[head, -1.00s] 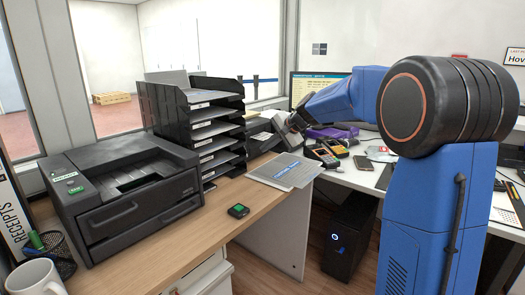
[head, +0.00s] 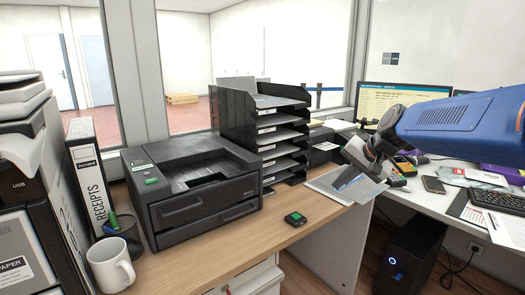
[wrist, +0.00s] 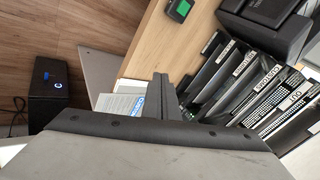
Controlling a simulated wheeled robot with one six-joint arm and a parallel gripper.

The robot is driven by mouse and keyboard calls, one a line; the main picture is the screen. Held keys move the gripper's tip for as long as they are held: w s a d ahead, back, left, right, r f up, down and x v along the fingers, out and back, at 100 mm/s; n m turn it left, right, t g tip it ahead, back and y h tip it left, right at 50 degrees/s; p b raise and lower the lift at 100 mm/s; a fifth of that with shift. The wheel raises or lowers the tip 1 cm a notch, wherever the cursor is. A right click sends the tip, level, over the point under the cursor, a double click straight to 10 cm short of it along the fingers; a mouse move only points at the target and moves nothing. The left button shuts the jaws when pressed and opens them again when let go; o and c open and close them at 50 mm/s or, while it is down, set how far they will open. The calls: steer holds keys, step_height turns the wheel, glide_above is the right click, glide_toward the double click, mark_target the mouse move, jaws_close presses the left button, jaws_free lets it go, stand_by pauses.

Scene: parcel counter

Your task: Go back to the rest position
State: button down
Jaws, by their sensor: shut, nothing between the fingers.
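My gripper (wrist: 160,85) shows its dark fingers together, with nothing between them, in the wrist view. In the head view my gripper (head: 366,160) hangs at the end of the blue arm, in front of the folder and papers (head: 335,187) at the desk's right end. It appears above them; I cannot tell the exact gap. The black letter-tray stack (head: 262,128) stands just left of it. In the wrist view the tray stack (wrist: 245,85) lies to the right of the fingers.
A black printer (head: 190,190), a white mug (head: 110,265), a pen cup (head: 127,235) and a receipts binder (head: 88,180) stand on the left of the desk. A monitor (head: 405,103) stands at the right.

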steer(key=s+d+f+n+h, duration=0.1)
steer(key=s+f, duration=0.3)
steer(key=s, duration=0.6)
steer(key=s+d+f+n+g+h, duration=0.1)
steer(key=s+d+f+n, duration=0.1)
steer(key=s, duration=0.9)
steer(key=s+d+f+n+h, duration=0.1)
steer(key=s+f+n+h, duration=0.1)
steer(key=s+f, duration=0.4)
steer(key=s+n, duration=0.1)
steer(key=s, duration=0.4)
steer(key=shift+d+n, duration=0.3)
steer(key=shift+d, duration=0.1)
